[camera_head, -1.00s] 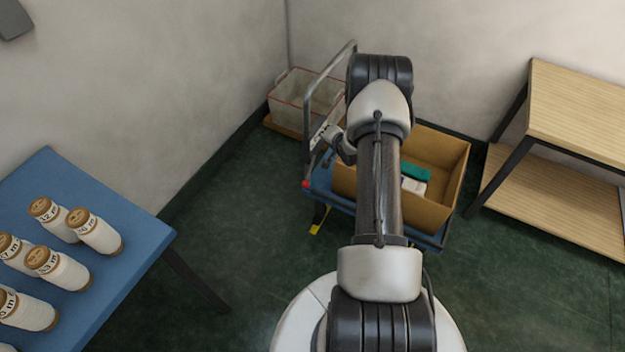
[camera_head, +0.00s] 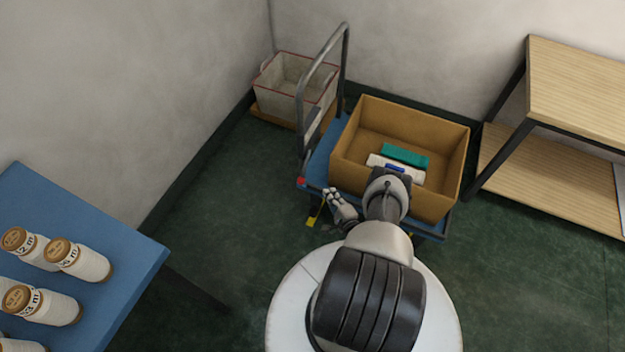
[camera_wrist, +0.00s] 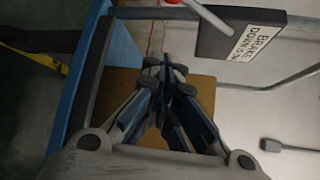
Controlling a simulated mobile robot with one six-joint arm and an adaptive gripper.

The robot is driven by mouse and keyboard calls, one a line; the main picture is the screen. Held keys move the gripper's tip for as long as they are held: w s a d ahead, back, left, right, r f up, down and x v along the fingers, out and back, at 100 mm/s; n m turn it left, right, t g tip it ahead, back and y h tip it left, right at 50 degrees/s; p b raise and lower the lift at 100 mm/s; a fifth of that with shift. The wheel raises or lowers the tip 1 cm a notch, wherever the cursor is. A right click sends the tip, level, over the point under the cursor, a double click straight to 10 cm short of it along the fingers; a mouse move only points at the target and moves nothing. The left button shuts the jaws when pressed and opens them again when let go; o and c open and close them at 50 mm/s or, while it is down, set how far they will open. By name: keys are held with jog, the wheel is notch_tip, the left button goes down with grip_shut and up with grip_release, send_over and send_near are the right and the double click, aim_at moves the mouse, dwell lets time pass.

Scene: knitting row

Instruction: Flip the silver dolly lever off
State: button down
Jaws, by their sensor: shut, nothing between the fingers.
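The dolly has a blue deck (camera_head: 322,150) and a grey tubular push handle (camera_head: 345,60). In the wrist view, a silver lever rod (camera_wrist: 207,16) with a red knob (camera_wrist: 176,2) is at the top edge, partly cut off. It meets a dark panel (camera_wrist: 222,38) whose label reads "BRAKE DOWN IS ON". In the head view, a small red spot (camera_head: 301,181) shows at the deck's left corner; I cannot tell if it is the knob. My gripper (camera_head: 331,195) is shut and empty by the dolly's near left side, apart from the lever. It also shows in the wrist view (camera_wrist: 168,78).
A cardboard box (camera_head: 448,165) with a green and a white item sits on the dolly. A yellow piece (camera_head: 313,219) shows below the deck. A white bin (camera_head: 290,80) stands behind. A blue table (camera_head: 135,262) with thread cones is left, a wooden shelf (camera_head: 580,85) right.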

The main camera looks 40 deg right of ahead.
aim_at(305, 166)
jog(key=w+f+b, duration=0.1)
jog(key=w+b, duration=0.2)
jog(key=w, duration=0.6)
jog(key=shift+w+a+b, duration=0.2)
jog(key=shift+w+b, duration=0.05)
jog(key=shift+b, duration=0.1)
jog(key=shift+r, duration=0.1)
